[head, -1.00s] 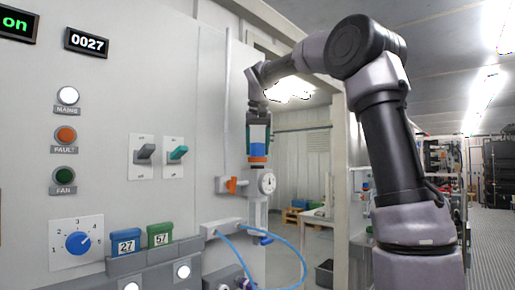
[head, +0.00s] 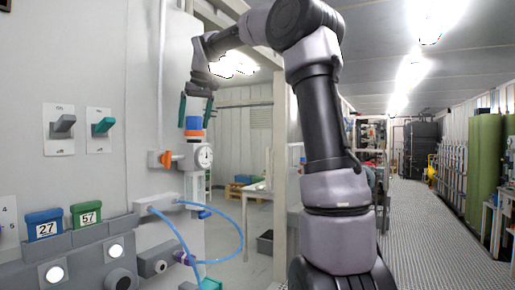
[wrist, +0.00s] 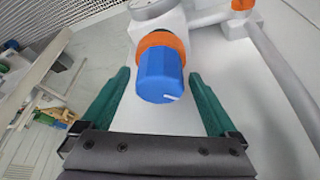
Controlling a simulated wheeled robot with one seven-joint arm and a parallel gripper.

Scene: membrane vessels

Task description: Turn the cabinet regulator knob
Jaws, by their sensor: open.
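The blue regulator knob (head: 193,124) sits on top of an orange collar (head: 193,133), above a round white gauge (head: 205,156) on the cabinet's right side. My gripper (head: 194,118) is open and above the knob, its teal fingers pointing down at either side of the knob's top. In the wrist view the knob (wrist: 160,76) lies between and beyond the open fingers of my gripper (wrist: 159,75), with gaps on both sides. A short white mark shows on the knob's face, toward the lower right. The orange collar (wrist: 163,42) is behind it.
An orange valve handle (head: 160,159) juts out left of the gauge. Blue hoses (head: 238,235) loop below it. The cabinet front carries two levers (head: 63,126) and the numbered blue (head: 44,226) and green (head: 86,214) blocks. A clear aisle (head: 425,225) runs at right.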

